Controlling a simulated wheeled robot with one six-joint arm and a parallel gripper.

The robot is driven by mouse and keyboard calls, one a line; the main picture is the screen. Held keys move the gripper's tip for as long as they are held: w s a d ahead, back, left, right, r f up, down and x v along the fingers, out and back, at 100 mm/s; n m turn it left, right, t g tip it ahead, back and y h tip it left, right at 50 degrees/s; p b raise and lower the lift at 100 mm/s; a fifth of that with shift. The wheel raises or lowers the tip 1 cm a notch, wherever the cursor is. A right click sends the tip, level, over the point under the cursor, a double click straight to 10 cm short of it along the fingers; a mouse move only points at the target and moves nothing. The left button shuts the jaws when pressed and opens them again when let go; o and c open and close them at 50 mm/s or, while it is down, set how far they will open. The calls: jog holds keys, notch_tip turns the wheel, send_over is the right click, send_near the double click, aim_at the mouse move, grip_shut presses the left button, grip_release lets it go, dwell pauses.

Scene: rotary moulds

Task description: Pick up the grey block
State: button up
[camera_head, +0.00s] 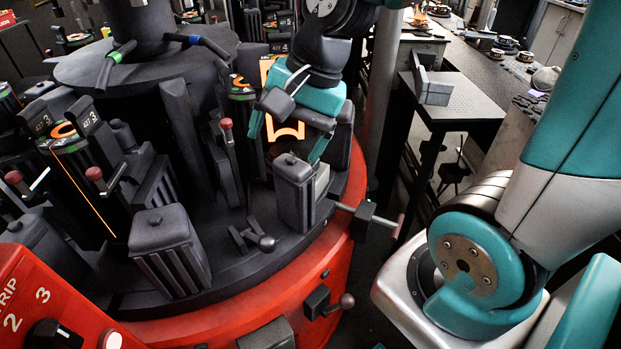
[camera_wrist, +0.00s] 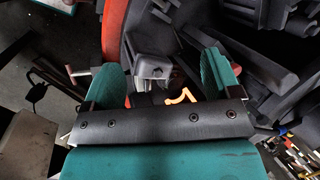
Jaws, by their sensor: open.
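A grey block (camera_head: 322,181) sits at the right edge of the round machine table, against a dark ribbed mould half (camera_head: 293,195) that partly hides it.
The table has a red rim (camera_head: 345,215). A clamp with a rod (camera_head: 365,217) sticks out beside the block. A red-knobbed lever (camera_head: 228,145) and another dark ribbed mould (camera_head: 168,250) stand to the left. A side table (camera_head: 465,103) bears another grey piece (camera_head: 435,92).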

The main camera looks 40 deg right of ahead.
jog(key=w+d+f+m+t+h, duration=0.1)
jog(key=w+d+f+m, duration=0.15)
jog(key=d+m, duration=0.75)
jog(key=w+d+f+m+t+h, duration=0.15)
jog(key=w+d+m, duration=0.25)
jog(key=d+m, duration=0.5)
jog(key=shift+w+a+f+m+y+b, duration=0.15)
jog(key=shift+w+a+f+m, duration=0.5)
jog(key=shift+f, duration=2.1)
jog(key=shift+w+a+f+m+b, duration=0.15)
jog(key=shift+w+a+f, duration=0.9)
jog(key=shift+f, duration=1.75)
jog(key=shift+w+a+f+m+y+b, duration=0.1)
jog(key=shift+w+a+f+m, duration=0.75)
jog(key=shift+f, duration=1.9)
jog(key=shift+w+d+r+n, duration=0.1)
jog(key=shift+w+d+n, duration=0.25)
jog(key=shift+d, duration=0.05)
grip_shut()
